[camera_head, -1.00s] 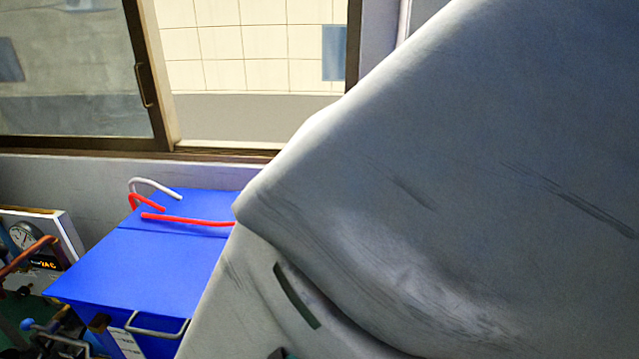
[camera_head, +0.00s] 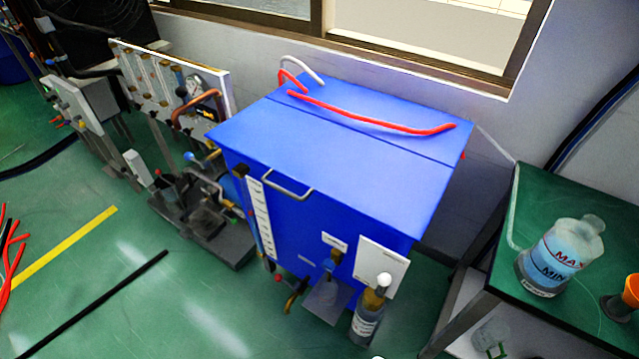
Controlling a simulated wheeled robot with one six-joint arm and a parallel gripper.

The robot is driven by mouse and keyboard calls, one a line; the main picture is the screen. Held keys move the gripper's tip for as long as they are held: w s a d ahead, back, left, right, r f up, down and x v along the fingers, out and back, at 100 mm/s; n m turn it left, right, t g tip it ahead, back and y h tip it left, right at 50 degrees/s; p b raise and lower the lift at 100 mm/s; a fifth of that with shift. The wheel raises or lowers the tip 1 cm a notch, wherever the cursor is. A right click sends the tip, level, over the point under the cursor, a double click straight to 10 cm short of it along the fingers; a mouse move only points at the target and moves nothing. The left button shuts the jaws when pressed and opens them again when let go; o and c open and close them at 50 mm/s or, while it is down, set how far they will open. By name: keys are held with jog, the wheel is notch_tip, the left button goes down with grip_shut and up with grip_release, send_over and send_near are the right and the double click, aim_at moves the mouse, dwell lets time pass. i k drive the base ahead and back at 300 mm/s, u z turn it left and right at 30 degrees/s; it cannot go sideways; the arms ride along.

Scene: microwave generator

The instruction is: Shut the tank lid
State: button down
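The blue tank (camera_head: 290,225) stands on the green floor against the wall under the window. Its flat blue lid (camera_head: 345,150) lies level across the top, with a seam crossing it towards the back, and looks closed. A metal handle (camera_head: 288,190) sits at the lid's front edge. A red hose (camera_head: 370,119) lies across the back of the top, and a white hose (camera_head: 303,66) curves up at its back left corner. My gripper is not in this view.
A green-topped table (camera_head: 560,215) with a labelled bottle (camera_head: 560,255) and an orange funnel (camera_head: 632,291) stands at right. A pump assembly (camera_head: 205,215) and a white panel (camera_head: 170,80) stand left of the tank.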

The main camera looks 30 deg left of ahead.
aim_at(397, 189)
jog(key=u, duration=0.5)
jog(key=k, duration=1.2)
jog(key=u, duration=1.35)
jog(key=i, duration=1.05)
jog(key=z, duration=0.65)
jog(key=i, duration=0.55)
jog(key=z, duration=0.6)
